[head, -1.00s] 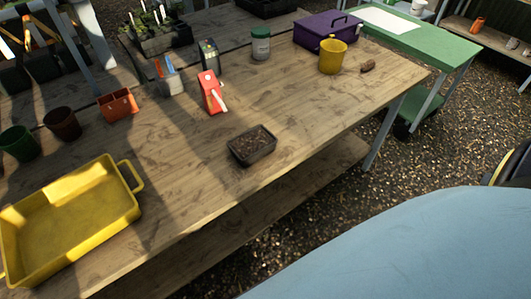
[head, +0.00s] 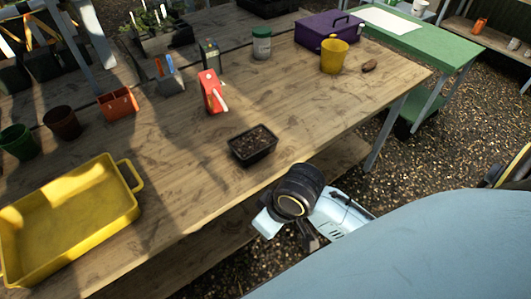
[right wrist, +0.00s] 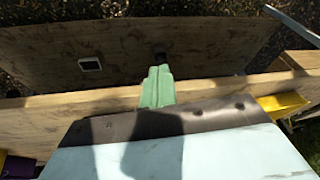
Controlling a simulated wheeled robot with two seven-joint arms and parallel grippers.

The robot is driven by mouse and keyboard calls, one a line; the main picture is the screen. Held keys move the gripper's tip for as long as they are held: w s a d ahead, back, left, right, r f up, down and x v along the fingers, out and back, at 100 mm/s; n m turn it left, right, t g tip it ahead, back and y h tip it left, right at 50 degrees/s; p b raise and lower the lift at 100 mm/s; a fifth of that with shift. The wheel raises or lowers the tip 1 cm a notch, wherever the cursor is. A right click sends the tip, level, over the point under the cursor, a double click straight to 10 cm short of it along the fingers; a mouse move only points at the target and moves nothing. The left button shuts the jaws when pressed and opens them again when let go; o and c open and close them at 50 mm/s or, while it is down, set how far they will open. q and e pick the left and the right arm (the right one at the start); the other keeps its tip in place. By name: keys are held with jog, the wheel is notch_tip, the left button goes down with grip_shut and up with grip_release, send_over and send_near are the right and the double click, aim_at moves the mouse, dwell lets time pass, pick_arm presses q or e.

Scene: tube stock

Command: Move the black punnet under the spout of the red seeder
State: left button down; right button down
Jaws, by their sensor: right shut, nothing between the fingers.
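The black punnet (head: 253,146), filled with brown bits, sits on the wooden bench near its front edge. The red seeder (head: 212,92), with a pale piece on its right side, stands upright farther back and to the left; I cannot clearly make out its spout. The punnet is apart from the seeder. My right gripper (head: 267,223) is in front of the bench edge, below and right of the punnet, not touching it. In the right wrist view its green fingers (right wrist: 157,85) are together and empty. My left gripper is not in view.
A yellow tray (head: 133,210) lies at the front left. An orange caddy (head: 118,103) and pots stand at left. A lidded jar (head: 261,43), yellow cup (head: 334,57) and purple box (head: 310,36) stand farther back. Bench between punnet and seeder is clear.

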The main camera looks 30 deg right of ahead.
aim_at(253, 146)
jog(key=w+d+r+m+g+h, duration=0.1)
jog(key=w+d+r+g, duration=0.1)
jog(key=w+d+r, duration=0.35)
jog(key=w+d+r+m+g+h, duration=0.1)
jog(key=w+d+r, duration=0.1)
jog(key=w+d, duration=0.65)
jog(key=f, duration=0.3)
jog(key=a+f+b, duration=0.1)
jog(key=f, duration=0.3)
jog(key=w+f+b, duration=0.1)
jog(key=f, duration=0.2)
jog(key=shift+a+f, duration=0.2)
jog(key=shift+f, duration=0.15)
jog(key=w, duration=0.2)
jog(key=shift+w+a+r, duration=0.2)
jog(key=shift+w, duration=0.15)
jog(key=shift+w+a+b, duration=0.1)
jog(key=shift+w+b, duration=0.3)
jog(key=shift+w, duration=0.25)
